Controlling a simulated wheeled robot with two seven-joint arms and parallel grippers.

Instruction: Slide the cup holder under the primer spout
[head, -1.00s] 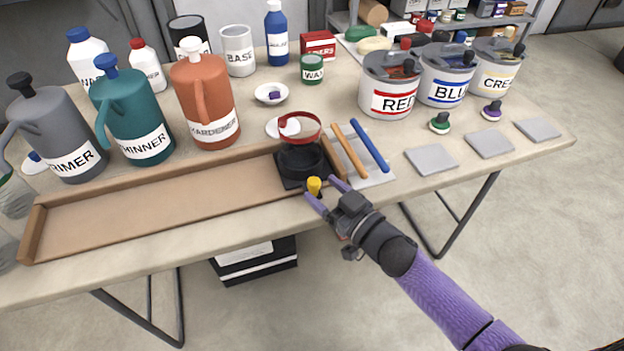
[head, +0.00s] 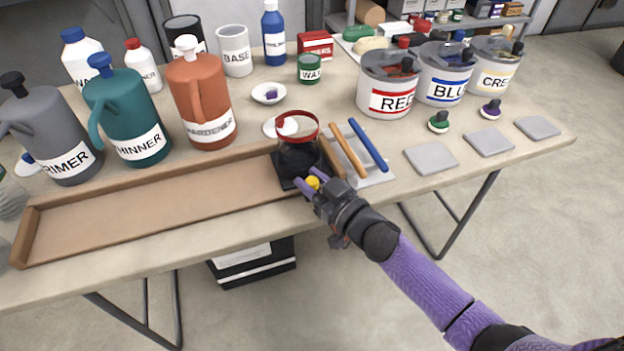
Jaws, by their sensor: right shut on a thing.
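The cup holder is a black square base (head: 287,183) with a clear, red-rimmed cup (head: 297,141) standing upright in it. It sits at the right end of a long brown tray (head: 150,212). My left gripper is out of view.
A teal thinner jug (head: 128,115) and an orange hardener jug (head: 202,100) stand behind the tray. Orange and blue sticks (head: 368,145) lie on a pale plate right of the holder. The tray's left length is empty.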

